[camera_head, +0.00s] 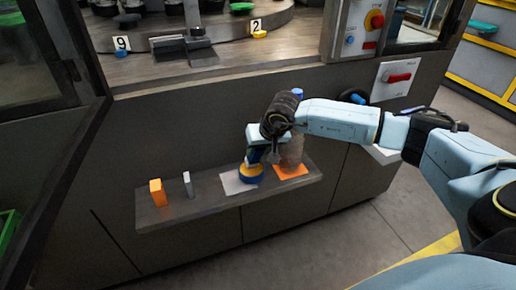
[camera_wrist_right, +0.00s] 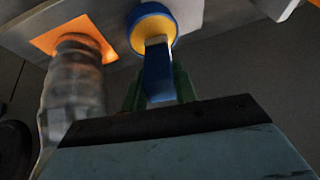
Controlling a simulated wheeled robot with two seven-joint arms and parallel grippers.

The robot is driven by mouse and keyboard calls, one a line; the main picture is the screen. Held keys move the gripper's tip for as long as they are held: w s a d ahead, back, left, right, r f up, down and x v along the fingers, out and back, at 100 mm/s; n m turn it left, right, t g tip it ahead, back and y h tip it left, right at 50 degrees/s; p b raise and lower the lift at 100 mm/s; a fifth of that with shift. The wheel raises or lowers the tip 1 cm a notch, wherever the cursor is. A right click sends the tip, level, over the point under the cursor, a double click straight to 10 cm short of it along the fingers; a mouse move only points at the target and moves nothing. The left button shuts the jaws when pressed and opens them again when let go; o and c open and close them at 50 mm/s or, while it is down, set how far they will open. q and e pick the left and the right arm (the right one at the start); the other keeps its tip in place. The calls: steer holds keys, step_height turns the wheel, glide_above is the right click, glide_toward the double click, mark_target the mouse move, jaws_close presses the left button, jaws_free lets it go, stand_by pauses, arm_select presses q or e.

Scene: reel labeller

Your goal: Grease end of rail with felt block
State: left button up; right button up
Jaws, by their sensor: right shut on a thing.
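My right gripper (camera_head: 255,160) is low over the shelf, and its green fingers (camera_wrist_right: 160,92) show in the right wrist view. It is shut on a blue block (camera_wrist_right: 158,75) with a paler end, which I take to be the felt block. The pale end is over or in a round blue tin (camera_head: 251,179) with yellow contents (camera_wrist_right: 152,22). I cannot tell whether it touches the yellow. The tin stands at the right side of a light grey mat (camera_head: 234,184). I cannot make out the rail with certainty. My left gripper is not in view.
An orange block (camera_head: 158,193) and a grey upright piece (camera_head: 187,184) stand on the left of the shelf (camera_head: 210,206). The machine deck (camera_head: 220,65) is above.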

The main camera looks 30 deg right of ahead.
steer(key=shift+f+b, duration=0.5)
steer(key=shift+f, duration=0.05)
stand_by(1.4)
steer(key=shift+r, duration=0.1)
steer(key=shift+r+p, duration=2.25)
steer(key=shift+r, duration=1.25)
